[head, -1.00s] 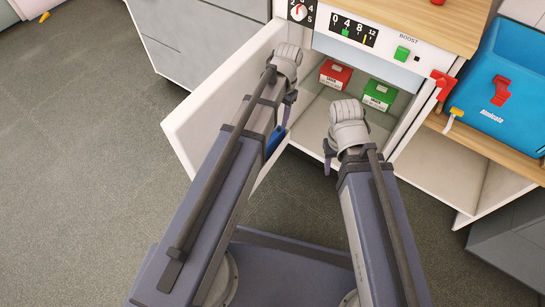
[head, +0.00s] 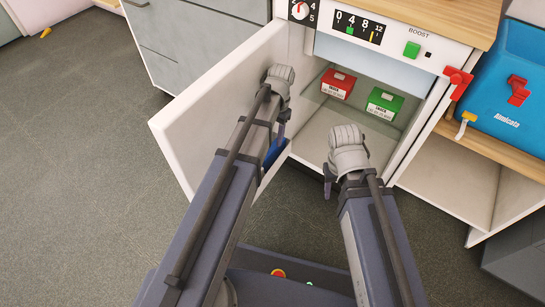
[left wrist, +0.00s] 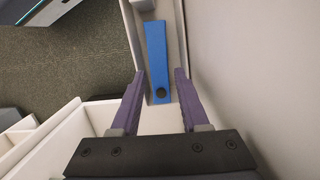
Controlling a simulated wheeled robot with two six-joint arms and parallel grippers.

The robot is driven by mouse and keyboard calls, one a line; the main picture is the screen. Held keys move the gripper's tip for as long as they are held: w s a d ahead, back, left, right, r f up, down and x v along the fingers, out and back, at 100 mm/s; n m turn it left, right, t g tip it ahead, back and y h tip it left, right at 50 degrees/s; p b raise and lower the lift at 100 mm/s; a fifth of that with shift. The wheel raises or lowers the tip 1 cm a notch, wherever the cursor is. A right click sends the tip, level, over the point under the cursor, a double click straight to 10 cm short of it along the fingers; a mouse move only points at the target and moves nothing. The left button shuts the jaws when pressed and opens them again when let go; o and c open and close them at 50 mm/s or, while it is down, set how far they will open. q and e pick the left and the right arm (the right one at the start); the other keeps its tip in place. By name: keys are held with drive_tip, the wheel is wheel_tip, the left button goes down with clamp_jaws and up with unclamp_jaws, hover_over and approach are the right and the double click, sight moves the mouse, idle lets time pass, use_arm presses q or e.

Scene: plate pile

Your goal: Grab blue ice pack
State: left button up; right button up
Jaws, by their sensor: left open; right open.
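The blue ice pack (left wrist: 156,55) is a flat blue strip with a dark round spot near one end. In the left wrist view it lies in a narrow white door bin (left wrist: 174,119). My left gripper (left wrist: 160,73) is open, with its two purple fingers to either side of the pack's near end in the picture; I cannot tell the height gap. In the head view a blue piece of the pack (head: 273,153) shows beside my left arm at the open door; the rest is hidden. My right gripper (head: 329,181) is open and empty in front of the cabinet opening.
The open white door (head: 200,110) stands left of the cabinet. A red box (head: 338,84) and a green box (head: 384,104) sit inside on the shelf. A blue cooler (head: 507,100) stands on the wooden counter at right.

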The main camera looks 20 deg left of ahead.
sight(273, 147)
use_arm(q)
drive_tip(key=shift+f, duration=0.1)
drive_tip(key=f+b, duration=0.3)
drive_tip(key=s+f+b, duration=0.1)
drive_tip(key=f+b, duration=0.1)
drive_tip(key=shift+a, duration=0.1)
drive_tip(key=shift+r, duration=0.1)
clamp_jaws()
idle(0.3)
